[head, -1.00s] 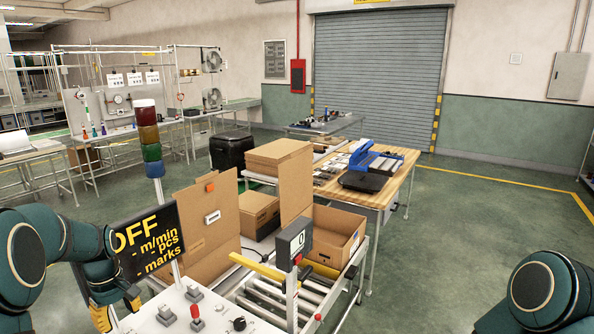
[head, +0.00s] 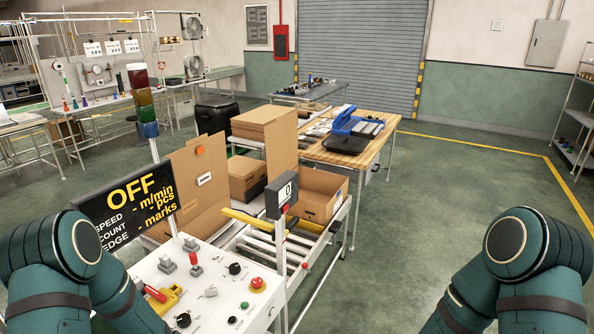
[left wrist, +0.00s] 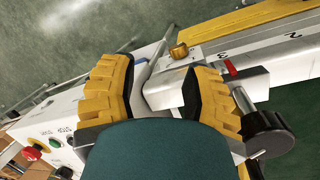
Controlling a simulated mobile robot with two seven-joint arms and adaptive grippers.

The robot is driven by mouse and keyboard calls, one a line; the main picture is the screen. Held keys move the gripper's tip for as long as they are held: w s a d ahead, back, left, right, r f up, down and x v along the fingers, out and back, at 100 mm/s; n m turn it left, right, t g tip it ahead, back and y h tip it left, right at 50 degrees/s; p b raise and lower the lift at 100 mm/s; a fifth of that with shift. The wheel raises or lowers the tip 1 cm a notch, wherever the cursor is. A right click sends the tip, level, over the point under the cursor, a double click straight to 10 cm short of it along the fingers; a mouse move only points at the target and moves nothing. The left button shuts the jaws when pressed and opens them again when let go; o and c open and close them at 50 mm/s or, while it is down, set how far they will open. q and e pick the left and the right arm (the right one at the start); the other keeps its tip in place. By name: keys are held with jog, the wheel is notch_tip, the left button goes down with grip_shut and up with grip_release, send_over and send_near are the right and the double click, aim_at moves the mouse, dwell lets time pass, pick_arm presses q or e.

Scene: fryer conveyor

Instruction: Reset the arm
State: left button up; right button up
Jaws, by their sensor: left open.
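My left arm comes in from the left of the head view, and its gripper is not clearly visible there. In the left wrist view my left gripper (left wrist: 165,95) is open, with its two yellow-padded fingers apart. Between and beyond the fingers lie a white rail and a small yellow knob (left wrist: 179,51); I see nothing held. My right arm is at the lower right of the head view, with its gripper out of the picture. The white control panel (head: 206,308) stands between the arms, and the display (head: 128,200) above it reads OFF.
The roller conveyor (head: 268,246) holds an open cardboard box (head: 322,195) behind a small counter display (head: 282,196). A wooden table (head: 376,150) with a blue device stands behind it. The floor to the right is clear up to a shelf (head: 575,125).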

pick_arm(q)
jog(key=s+d+f+m+h, duration=0.2)
jog(key=s+d+f+m, duration=0.1)
jog(key=s+d, duration=0.85)
jog(key=w+d+f+m+t+b, duration=0.1)
jog(key=w+f+b, duration=0.3)
jog(key=b, duration=0.6)
jog(key=shift+w+d+f+t+y, duration=0.3)
jog(key=shift+w+d, duration=0.15)
jog(key=shift+w, duration=0.5)
pick_arm(e)
notch_tip(320, 180, down, 11)
jog(key=s, duration=0.1)
jog(key=shift+s+a+r+g, duration=0.15)
jog(key=shift+s+a+g, duration=0.1)
jog(key=shift+a+g, duration=0.05)
